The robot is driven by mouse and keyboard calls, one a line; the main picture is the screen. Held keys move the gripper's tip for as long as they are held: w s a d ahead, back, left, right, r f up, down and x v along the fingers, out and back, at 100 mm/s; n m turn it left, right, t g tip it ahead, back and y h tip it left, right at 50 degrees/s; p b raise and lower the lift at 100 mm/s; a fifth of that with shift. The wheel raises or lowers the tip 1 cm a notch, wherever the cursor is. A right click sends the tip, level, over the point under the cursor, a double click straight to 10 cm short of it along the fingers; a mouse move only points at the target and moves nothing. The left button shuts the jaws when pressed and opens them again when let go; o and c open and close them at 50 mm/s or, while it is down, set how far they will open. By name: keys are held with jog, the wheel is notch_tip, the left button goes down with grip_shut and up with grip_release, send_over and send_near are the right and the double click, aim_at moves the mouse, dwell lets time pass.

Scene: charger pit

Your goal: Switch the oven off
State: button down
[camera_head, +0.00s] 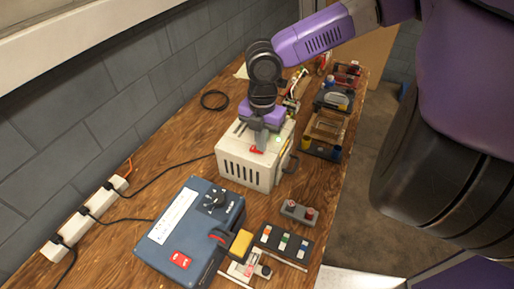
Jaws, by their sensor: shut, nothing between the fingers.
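A beige metal box with dark vent slots (240,172) stands on the workbench near the middle and looks like the oven. A dark handle (291,165) is on its right side. A small red switch or lever (256,150) shows at its top front edge. My gripper (259,145) points down over the top of this box, with its fingers shut and nothing between them. The fingertips are right at the red part; I cannot tell whether they touch it. The arm and fingers hide part of the box's top. The switch position is too small to read.
A white power strip (85,217) lies by the wall. A button box (299,212) and a switch panel (284,243) are at the right front. Trays (327,127) line the right edge.

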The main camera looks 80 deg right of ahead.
jog(key=shift+f, duration=0.2)
notch_tip(320, 180, up, 7)
jog(key=p, duration=0.8)
dwell(0.4)
dwell(0.5)
